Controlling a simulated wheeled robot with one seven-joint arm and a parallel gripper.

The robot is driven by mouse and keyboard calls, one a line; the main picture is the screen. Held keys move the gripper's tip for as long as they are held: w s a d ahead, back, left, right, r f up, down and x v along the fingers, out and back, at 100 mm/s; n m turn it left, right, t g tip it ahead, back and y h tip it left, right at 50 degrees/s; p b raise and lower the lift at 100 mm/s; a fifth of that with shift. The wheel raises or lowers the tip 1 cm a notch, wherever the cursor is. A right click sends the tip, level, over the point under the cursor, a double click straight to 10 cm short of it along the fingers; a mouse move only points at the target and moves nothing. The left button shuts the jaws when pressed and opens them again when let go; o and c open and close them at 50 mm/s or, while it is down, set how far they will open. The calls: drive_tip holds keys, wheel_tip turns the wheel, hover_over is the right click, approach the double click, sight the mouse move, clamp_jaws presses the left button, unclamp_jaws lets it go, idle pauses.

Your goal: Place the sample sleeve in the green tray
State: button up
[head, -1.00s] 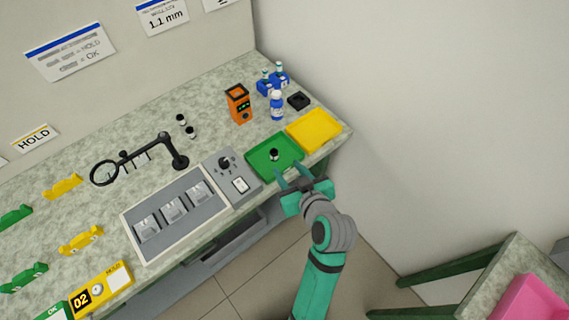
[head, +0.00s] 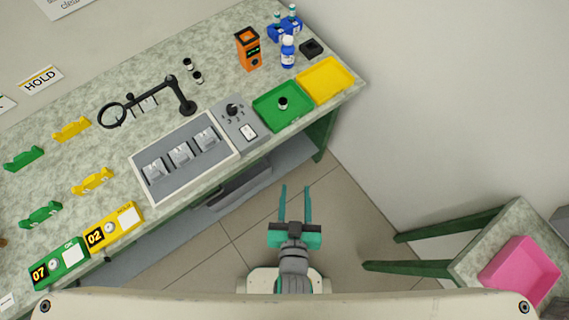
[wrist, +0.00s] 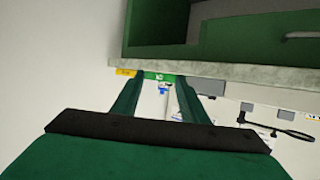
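The sample sleeve (head: 283,103), a small dark cylinder with a pale band, stands upright inside the green tray (head: 264,121) on the bench. My gripper (head: 296,190) is open and empty, with its two fingers apart. It is over the floor in front of the bench, well clear of the tray. In the wrist view my gripper's fingers (wrist: 158,85) are apart with nothing between them. The green tray's edge (wrist: 160,77) shows beyond them; the sleeve cannot be made out for certain there.
The yellow tray (head: 326,80) adjoins the green one at right. A grey control box (head: 238,121) is at its left. A pink bin (head: 520,272) is at lower right.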

drive_tip(key=s+a+r+t, duration=0.1)
drive_tip(key=s+a+r, duration=0.2)
drive_tip(key=s, duration=0.6)
drive_tip(key=shift+s+r+n+t+y, duration=0.3)
drive_tip(key=shift+s+r+y, duration=0.1)
drive_tip(key=shift+r, duration=0.2)
idle(0.4)
